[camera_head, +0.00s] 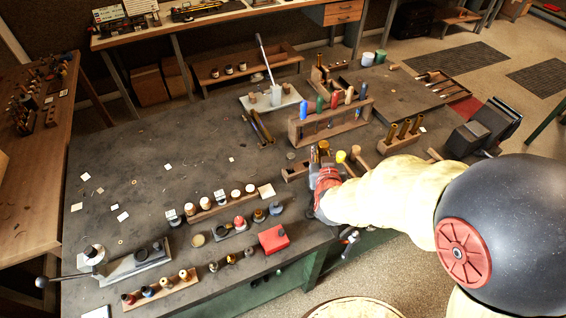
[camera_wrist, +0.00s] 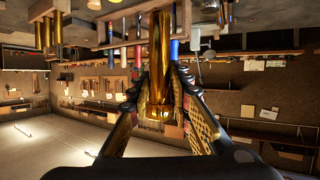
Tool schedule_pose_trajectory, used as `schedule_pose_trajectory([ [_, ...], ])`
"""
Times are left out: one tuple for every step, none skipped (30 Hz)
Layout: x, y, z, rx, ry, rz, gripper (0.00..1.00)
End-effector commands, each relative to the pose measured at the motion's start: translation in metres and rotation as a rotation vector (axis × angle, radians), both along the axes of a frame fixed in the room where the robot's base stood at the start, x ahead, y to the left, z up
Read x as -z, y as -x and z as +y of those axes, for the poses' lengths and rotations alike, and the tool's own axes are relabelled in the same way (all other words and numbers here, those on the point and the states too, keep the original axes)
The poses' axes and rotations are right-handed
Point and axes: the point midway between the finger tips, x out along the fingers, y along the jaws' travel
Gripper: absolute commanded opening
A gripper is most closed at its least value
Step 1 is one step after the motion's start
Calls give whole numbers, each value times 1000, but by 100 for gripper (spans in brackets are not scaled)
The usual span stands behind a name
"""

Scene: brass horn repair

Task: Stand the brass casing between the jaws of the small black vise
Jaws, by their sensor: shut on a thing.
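My gripper (camera_head: 321,160) is over the workbench, near its front edge right of the middle. In the wrist view my gripper (camera_wrist: 162,98) is shut on a shiny brass casing (camera_wrist: 160,50), which lies lengthwise between the two fingers.
A wooden block (camera_head: 398,143) with several brass casings stands right of my gripper. A wooden rack (camera_head: 330,124) of coloured-handled tools stands behind it. A red box (camera_head: 273,239) and small bottles are at front left.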

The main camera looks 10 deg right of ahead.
Motion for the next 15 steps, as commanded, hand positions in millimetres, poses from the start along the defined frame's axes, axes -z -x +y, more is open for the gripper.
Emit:
schedule_pose_trajectory([
  [4,0,-1,3,1,-1,0],
  [5,-2,-1,1,1,-1,0],
  [7,-6,-1,-1,1,-2,0],
  [9,-10,0,-4,1,-2,0],
  [11,-15,0,-4,1,-1,0],
  [15,-22,1,-4,0,-1,0],
  [17,-28,1,-4,0,-1,0],
  [21,-34,2,-4,0,0,0],
  [24,-42,2,-4,0,0,0],
  [28,-48,2,-3,1,1,0],
  [30,-55,3,-4,1,0,0],
  [33,-62,3,-3,0,0,0],
  [36,-68,4,-3,1,1,0],
  [38,-75,4,-3,0,-1,0],
  [42,-82,4,-4,1,0,0],
])
